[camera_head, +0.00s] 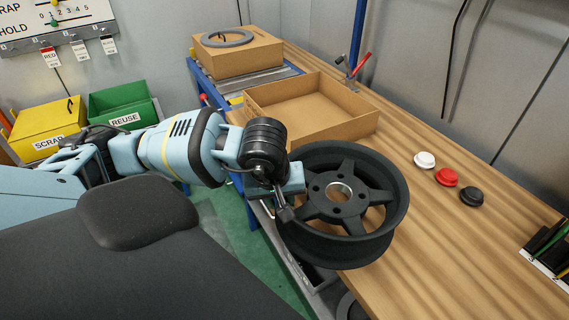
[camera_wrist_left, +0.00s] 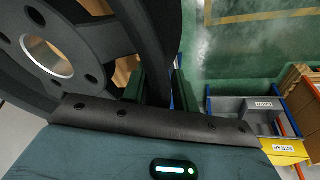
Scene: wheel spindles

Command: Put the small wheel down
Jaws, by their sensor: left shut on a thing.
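The small wheel (camera_head: 347,209) is a black five-spoke wheel with a bright centre bore, face up and slightly tilted, over the front edge of the wooden bench (camera_head: 440,250). I cannot tell whether it touches the bench. My left gripper (camera_head: 290,205) is shut on the left side of its rim. In the left wrist view, the rim runs between the fingers (camera_wrist_left: 158,85) and the wheel (camera_wrist_left: 98,42) fills the upper left. My right gripper is not in view.
An open cardboard tray (camera_head: 310,132) stands just behind the wheel. A closed box (camera_head: 238,58) with a grey ring on top is farther back. White (camera_head: 425,160), red (camera_head: 447,177) and black (camera_head: 471,196) caps sit to the right. Bench space at front right is clear.

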